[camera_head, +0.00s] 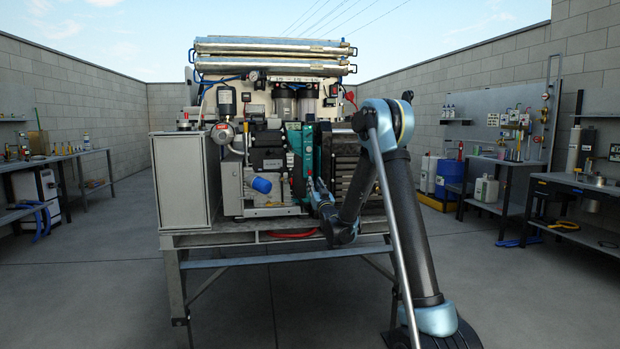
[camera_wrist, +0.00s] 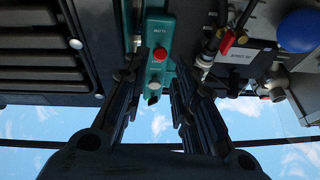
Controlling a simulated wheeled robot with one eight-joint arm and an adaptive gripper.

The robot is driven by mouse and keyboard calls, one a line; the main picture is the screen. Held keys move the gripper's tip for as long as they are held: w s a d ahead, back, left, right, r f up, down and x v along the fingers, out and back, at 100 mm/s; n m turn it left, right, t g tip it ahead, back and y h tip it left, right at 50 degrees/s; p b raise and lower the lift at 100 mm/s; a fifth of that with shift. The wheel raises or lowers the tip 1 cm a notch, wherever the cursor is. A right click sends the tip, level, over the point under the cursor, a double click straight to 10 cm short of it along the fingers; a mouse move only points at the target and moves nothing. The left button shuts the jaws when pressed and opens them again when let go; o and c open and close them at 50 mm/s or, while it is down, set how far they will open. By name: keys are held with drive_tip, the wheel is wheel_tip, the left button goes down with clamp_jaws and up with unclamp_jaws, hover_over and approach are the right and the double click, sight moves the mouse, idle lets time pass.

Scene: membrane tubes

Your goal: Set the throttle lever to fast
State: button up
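A teal control housing (camera_wrist: 158,60) with a red button (camera_wrist: 160,54) shows in the wrist view, between my gripper's fingers. Small dark and metal knobs (camera_wrist: 153,86) sit at its lower end; I cannot tell for sure which is the throttle lever, and its setting is not readable. In the head view the teal housing (camera_head: 298,140) is on the machine's front. My gripper (camera_wrist: 158,88) is open, its two dark fingers either side of the teal part with gaps visible. In the head view my gripper (camera_head: 318,192) is at the machine's front, partly hidden by my arm.
Black louvres (camera_wrist: 40,60) lie left of my fingers in the wrist view. The machine stands on a metal frame (camera_head: 250,238).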

sight(310, 174)
drive_tip(key=x, duration=0.9)
drive_tip(key=shift+w+r, duration=0.15)
drive_tip(key=shift+w, duration=0.05)
drive_tip(key=shift+c, duration=0.2)
clamp_jaws()
